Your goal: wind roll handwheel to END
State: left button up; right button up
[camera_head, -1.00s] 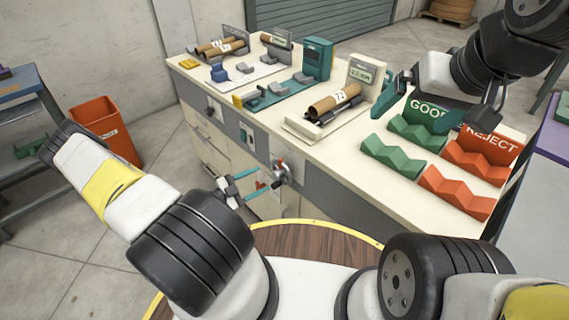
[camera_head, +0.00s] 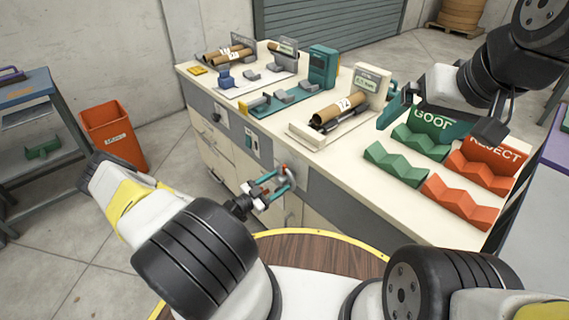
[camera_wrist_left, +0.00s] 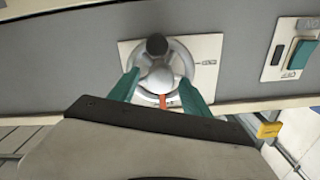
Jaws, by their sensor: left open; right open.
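The handwheel (camera_head: 286,179) is a small silver wheel on the front face of the bench. In the left wrist view the handwheel (camera_wrist_left: 160,71) has a black knob (camera_wrist_left: 157,44) at its top and a red pointer (camera_wrist_left: 162,101) at the bottom. Small dark lettering (camera_wrist_left: 207,63) is on the plate to its right, too small to read surely. My left gripper (camera_head: 273,187) is at the wheel, its teal fingers open on either side of the hub; I cannot tell whether they touch it. My right gripper (camera_head: 400,112) is open and empty above the bench top.
A cardboard roll (camera_head: 337,112) lies in a cream cradle on the bench. Green blocks (camera_head: 396,163) and orange blocks (camera_head: 464,202) stand by the GOOD and REJECT signs. A teal switch (camera_wrist_left: 301,54) is right of the wheel. An orange bin (camera_head: 113,135) stands left.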

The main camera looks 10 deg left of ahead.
pick_arm(q)
grip_shut()
